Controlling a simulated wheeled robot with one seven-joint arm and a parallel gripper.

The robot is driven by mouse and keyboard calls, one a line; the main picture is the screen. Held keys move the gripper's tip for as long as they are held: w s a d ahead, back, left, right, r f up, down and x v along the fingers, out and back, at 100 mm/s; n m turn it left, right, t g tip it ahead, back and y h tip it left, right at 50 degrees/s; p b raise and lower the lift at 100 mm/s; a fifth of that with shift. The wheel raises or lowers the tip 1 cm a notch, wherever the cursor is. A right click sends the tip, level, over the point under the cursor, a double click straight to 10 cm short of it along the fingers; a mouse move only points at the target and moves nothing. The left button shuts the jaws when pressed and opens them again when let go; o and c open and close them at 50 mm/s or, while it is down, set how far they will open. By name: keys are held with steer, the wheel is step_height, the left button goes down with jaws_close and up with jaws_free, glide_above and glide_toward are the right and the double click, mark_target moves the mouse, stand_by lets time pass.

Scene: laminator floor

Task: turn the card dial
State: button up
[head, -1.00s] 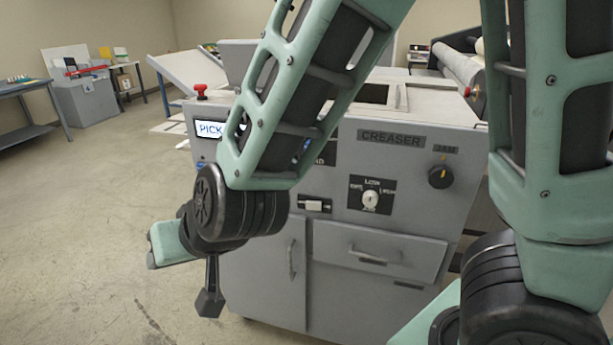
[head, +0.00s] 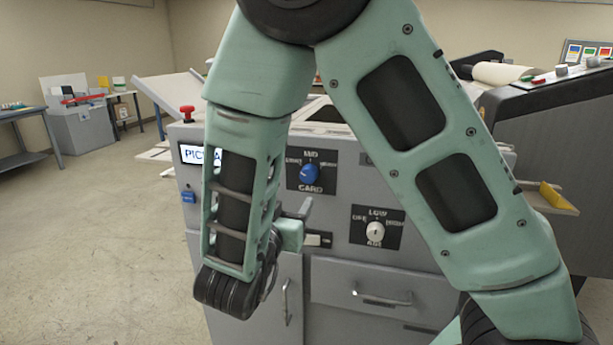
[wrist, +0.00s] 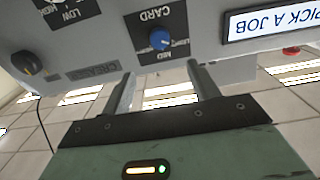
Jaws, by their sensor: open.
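The card dial (head: 309,173) is a blue round knob on a black plate marked MID above and CARD below, on the grey machine's front. It also shows in the wrist view (wrist: 160,40), upside down at the top middle. Its pointer is too small to read surely. My gripper (head: 305,210) is partly hidden by my forearm in the head view; a grey finger shows just below the dial plate. In the wrist view my gripper (wrist: 163,88) is open and empty, its two fingers apart on either side of the dial's line, not touching it.
A lit "pick a job" screen (head: 192,154), a red button (head: 187,110) and a blue button (head: 188,197) are left. A drawer (head: 365,285) is below. The floor at left is clear.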

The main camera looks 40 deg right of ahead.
mark_target(307, 175)
steer(key=p+x, duration=0.2)
steer(key=x, duration=1.1)
steer(key=shift+w+d, duration=0.25)
steer(key=shift+d, duration=0.05)
steer(key=c, duration=0.9)
